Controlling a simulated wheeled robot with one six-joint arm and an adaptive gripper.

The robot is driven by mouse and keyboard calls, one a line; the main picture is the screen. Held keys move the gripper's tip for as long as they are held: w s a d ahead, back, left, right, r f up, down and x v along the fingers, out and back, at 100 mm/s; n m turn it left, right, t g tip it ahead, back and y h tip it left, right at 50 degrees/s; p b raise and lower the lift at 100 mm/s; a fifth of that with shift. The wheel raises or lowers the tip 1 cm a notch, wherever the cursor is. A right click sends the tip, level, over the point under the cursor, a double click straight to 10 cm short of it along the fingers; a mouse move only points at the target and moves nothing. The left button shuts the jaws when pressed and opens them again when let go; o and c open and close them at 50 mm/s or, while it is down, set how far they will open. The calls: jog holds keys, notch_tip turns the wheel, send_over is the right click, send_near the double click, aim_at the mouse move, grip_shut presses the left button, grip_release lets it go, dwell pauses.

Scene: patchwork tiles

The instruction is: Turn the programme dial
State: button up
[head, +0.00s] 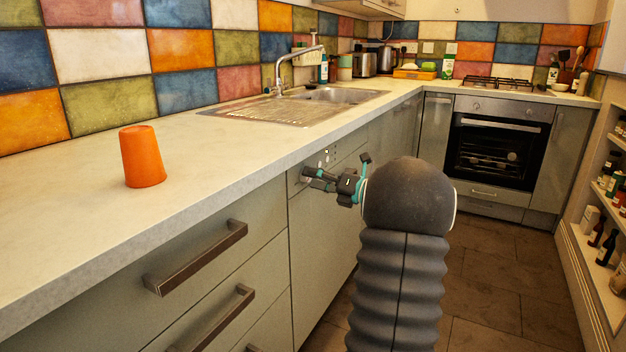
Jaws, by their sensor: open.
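The programme dial (305,174) seems to be the small grey round shape on the front panel (328,157) of the built-in appliance under the counter. It is small and partly covered by my gripper, so its setting cannot be read. My gripper (333,173) is open, dark with teal parts, and is close in front of the panel, just right of the dial. I cannot tell whether a finger touches the dial. Nothing shows between the fingers.
The worktop edge runs just above the panel. An orange cup (142,157) stands upside down on the worktop, left. Drawer handles (197,258) stick out at the lower left. A sink (300,104) and oven (496,150) are farther back. The tiled floor (500,290) is clear at right.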

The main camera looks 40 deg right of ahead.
jog(key=v, duration=1.1)
jog(key=shift+s, duration=0.2)
jog(key=shift+d, duration=0.1)
